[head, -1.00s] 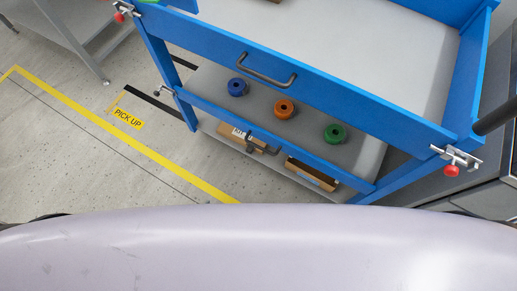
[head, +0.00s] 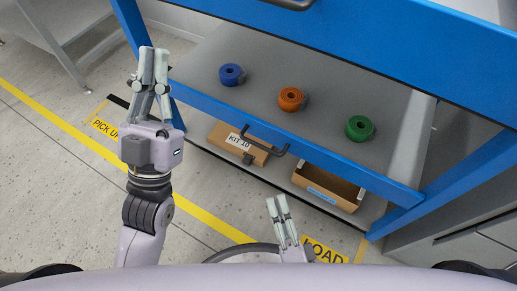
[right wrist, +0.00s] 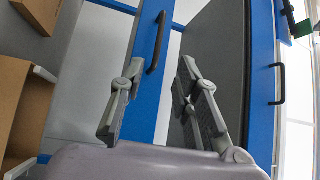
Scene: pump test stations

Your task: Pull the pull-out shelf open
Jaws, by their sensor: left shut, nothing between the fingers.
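The grey shelf (head: 205,62) has a blue front bar (head: 340,167) with a dark handle (head: 266,142). It sits below the upper blue board, and its front runs between the blue legs. My left gripper (head: 154,52) is shut and empty, raised to the left of the shelf. My right gripper (head: 277,203) is below and in front of the handle, apart from it. The right wrist view is turned sideways; its fingers (right wrist: 160,105) stand apart with nothing between them. The shelf handle (right wrist: 156,43) shows beyond them, and the upper board's handle (right wrist: 278,84) is at right.
Blue (head: 231,74), orange (head: 291,98) and green (head: 359,127) rolls stand on the shelf. Below are a closed carton (head: 238,143) and an open carton (head: 328,187). A grey cabinet (head: 470,235) stands at right. The floor in front is clear.

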